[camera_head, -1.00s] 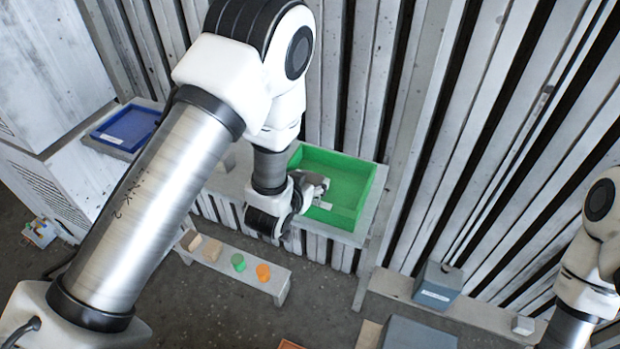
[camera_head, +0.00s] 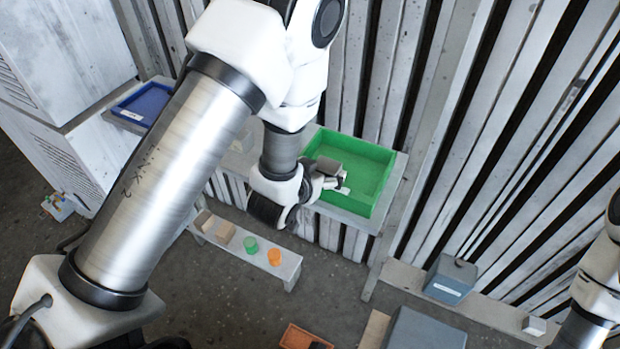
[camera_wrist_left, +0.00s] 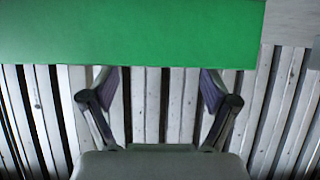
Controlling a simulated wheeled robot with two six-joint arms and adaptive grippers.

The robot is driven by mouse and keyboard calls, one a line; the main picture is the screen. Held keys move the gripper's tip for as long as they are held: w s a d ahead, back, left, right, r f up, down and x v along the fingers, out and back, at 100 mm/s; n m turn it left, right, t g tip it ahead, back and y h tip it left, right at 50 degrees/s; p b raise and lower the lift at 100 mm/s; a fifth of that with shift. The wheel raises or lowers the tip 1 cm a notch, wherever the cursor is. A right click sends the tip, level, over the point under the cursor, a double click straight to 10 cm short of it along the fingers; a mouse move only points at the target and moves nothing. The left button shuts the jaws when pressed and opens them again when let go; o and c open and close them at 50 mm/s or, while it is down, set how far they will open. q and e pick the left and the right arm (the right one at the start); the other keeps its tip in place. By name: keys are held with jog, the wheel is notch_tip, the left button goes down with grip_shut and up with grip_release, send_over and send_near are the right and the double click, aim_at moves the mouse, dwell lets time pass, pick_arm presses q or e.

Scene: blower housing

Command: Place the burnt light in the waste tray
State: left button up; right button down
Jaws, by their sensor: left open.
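No burnt light can be clearly made out. My left arm hides part of the ledge. My right arm shows at the right edge, but its gripper is out of frame.
A blue tray (camera_head: 145,103) sits at the back left by white cabinets. A low bench (camera_head: 285,268) holds a green piece (camera_head: 251,245), an orange piece (camera_head: 274,257) and tan blocks. A small orange tray (camera_head: 297,337) and grey-blue boxes (camera_head: 450,279) stand at the front and right.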

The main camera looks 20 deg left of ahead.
pick_arm(q)
jog(key=shift+b+v, duration=0.3)
jog(key=shift+v, duration=0.8)
jog(key=shift+r+p+v, duration=0.25)
jog(key=shift+p+v, duration=0.4)
jog(key=shift+v, duration=0.45)
jog(key=s+a+f+g+p, duration=0.2)
jog(key=s+f+g+p, duration=0.2)
jog(key=s, duration=0.8)
jog(key=s+a+f+g+p, duration=0.2)
jog(key=s+f+g+p, duration=0.2)
jog(key=s+f+g, duration=0.4)
jog(key=s+f, duration=0.4)
jog(key=s, duration=0.1)
jog(key=shift+n, duration=0.4)
